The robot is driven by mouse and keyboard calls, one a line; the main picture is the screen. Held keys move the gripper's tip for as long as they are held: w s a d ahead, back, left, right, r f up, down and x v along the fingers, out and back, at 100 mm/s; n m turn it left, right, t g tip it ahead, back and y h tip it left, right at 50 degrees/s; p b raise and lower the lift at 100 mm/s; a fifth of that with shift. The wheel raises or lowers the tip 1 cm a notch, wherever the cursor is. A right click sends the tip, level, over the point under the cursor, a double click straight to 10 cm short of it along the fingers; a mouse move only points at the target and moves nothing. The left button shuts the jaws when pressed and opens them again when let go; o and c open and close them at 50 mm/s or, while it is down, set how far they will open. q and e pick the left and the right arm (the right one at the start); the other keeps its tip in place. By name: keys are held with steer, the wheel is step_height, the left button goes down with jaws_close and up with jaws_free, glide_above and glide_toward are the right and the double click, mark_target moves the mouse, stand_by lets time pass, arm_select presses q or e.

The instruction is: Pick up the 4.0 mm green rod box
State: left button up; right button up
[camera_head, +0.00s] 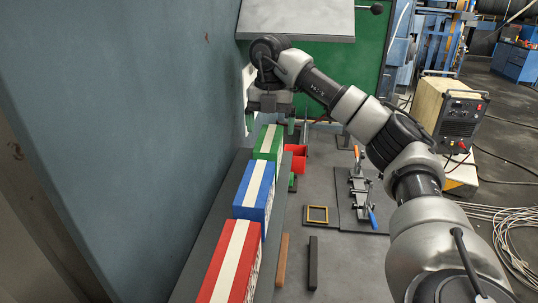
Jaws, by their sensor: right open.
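The green rod box (262,143) has a pale stripe along its top. It is the farthest of three boxes in a row on a dark shelf (196,268) along the wall. My right gripper (271,118) points down at the far end of the green box, with its fingers spread apart and nothing seen between them. I cannot tell how high the fingertips are above the box or whether they touch it. My left gripper is not in view.
A blue box (247,188) and a red box (220,265) stand nearer in the row. A clamp fixture (359,187) and a small yellow frame (317,214) lie on the grey surface. The wall (130,120) is close on the left.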

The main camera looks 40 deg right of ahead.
mark_target(269, 137)
steer(key=shift+f, duration=0.5)
steer(key=shift+w+f, duration=0.1)
steer(key=shift+f, duration=0.05)
steer(key=f+p, duration=0.2)
steer(key=f, duration=0.2)
steer(key=shift+a+f+p, duration=0.15)
steer(key=shift+a+p, duration=0.05)
steer(key=shift+p, duration=0.15)
steer(key=shift+f, duration=0.35)
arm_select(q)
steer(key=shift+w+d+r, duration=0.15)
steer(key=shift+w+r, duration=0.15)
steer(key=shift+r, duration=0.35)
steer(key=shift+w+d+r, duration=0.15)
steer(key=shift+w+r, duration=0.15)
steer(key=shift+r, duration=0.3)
arm_select(e)
steer(key=shift+c, duration=0.3)
steer(key=c, duration=1.4)
steer(key=shift+r, duration=0.1)
steer(key=shift+c, duration=0.8)
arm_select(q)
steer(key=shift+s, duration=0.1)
